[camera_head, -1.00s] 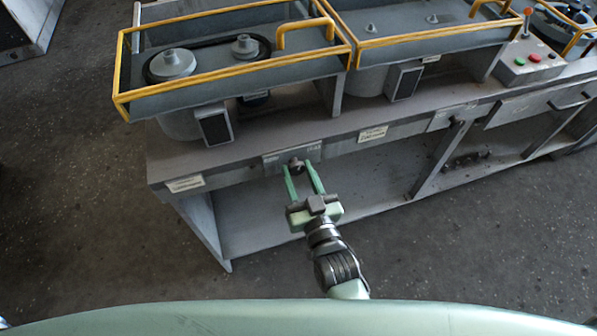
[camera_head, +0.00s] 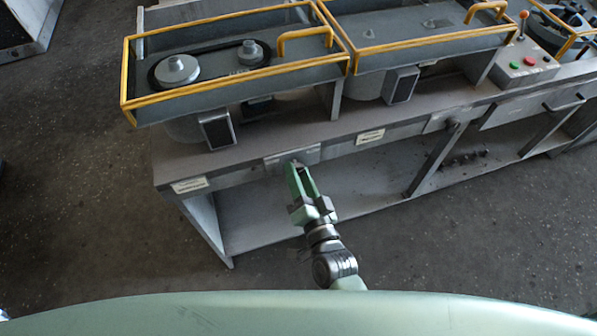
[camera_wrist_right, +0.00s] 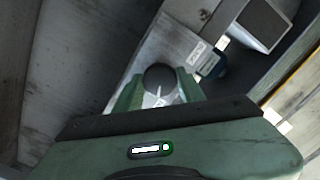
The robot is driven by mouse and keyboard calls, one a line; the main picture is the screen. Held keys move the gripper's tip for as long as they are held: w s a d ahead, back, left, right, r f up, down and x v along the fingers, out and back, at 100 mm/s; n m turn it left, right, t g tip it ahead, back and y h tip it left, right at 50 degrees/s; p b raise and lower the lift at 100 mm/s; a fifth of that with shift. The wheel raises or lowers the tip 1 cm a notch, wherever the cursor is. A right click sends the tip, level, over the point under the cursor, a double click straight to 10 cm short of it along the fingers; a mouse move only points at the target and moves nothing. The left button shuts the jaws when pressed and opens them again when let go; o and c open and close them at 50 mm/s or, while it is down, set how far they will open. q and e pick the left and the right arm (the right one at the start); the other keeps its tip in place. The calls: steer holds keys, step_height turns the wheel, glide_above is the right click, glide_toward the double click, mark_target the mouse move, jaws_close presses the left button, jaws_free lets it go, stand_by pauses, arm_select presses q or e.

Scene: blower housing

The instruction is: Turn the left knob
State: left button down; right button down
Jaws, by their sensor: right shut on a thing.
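The left knob (camera_wrist_right: 160,80) is a dark round knob with a light pointer line, on a grey plate (camera_wrist_right: 165,47) on the bench's front edge. The same plate (camera_head: 308,155) shows in the head view, where the knob is mostly hidden by the fingers. My right gripper (camera_head: 297,167) reaches up to the plate, its green fingers on both sides of the knob. In the right wrist view the right gripper (camera_wrist_right: 158,93) is shut on the knob, and the pointer line is near upright, leaning slightly. My left gripper is not in view.
The grey bench (camera_head: 380,165) carries yellow-railed machine trays (camera_head: 235,70) above the knob. A control box (camera_head: 525,65) with red and green buttons and a lever stands at the right. Below the knob is an open shelf (camera_head: 340,195). The floor in front is clear.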

steer(key=shift+m, duration=1.4)
steer(key=c, duration=0.9)
jaws_free()
steer(key=b+v, duration=0.1)
steer(key=v, duration=0.7)
steer(key=shift+f, duration=0.1)
